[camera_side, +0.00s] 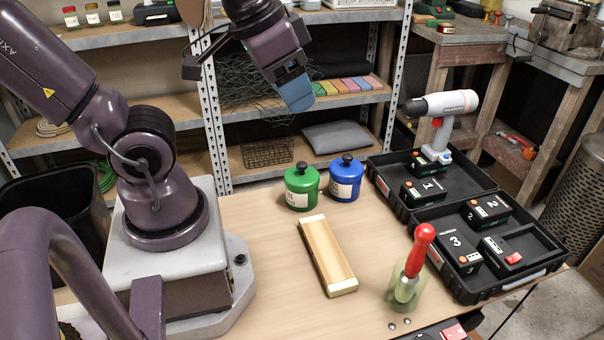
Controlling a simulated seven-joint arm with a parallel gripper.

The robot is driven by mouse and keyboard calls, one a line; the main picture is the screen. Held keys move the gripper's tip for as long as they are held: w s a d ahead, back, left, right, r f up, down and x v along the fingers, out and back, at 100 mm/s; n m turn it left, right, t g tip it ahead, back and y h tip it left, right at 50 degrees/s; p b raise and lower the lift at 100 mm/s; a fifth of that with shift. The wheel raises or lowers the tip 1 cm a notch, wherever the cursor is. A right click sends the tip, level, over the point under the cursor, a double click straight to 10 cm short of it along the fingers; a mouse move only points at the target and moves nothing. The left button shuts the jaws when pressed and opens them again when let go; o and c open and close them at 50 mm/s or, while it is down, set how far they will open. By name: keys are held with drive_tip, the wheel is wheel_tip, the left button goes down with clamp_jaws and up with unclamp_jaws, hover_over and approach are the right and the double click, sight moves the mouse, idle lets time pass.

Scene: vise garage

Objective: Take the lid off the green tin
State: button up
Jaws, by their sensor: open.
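The green tin (299,196) stands upright on the table toward its back edge, with a pale label on its front. Its green lid (301,174) with a black knob is on top. My gripper (298,104) is above the tin, apart from it, pointing down with bluish fingers. It is open, and nothing shows in it. The gap between the fingers is hard to see from this side.
A blue tin (345,183) with a black knob stands close to the right of the green tin. A wooden block (328,257) lies in front. A red-handled tool stands in a greenish holder (402,292). An open black case (466,228) with a drill (440,115) is at right.

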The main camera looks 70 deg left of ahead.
drive_tip(key=w+a+f+n+g, duration=0.4)
drive_tip(key=a+f+n, duration=0.4)
drive_tip(key=a+n, duration=0.1)
drive_tip(key=n, duration=1.4)
hover_over(302, 163)
wheel_tip(302, 163, down, 5)
drive_tip(key=shift+g, duration=0.4)
wheel_tip(302, 163, down, 12)
drive_tip(key=shift+f, duration=0.25)
drive_tip(key=c, duration=1)
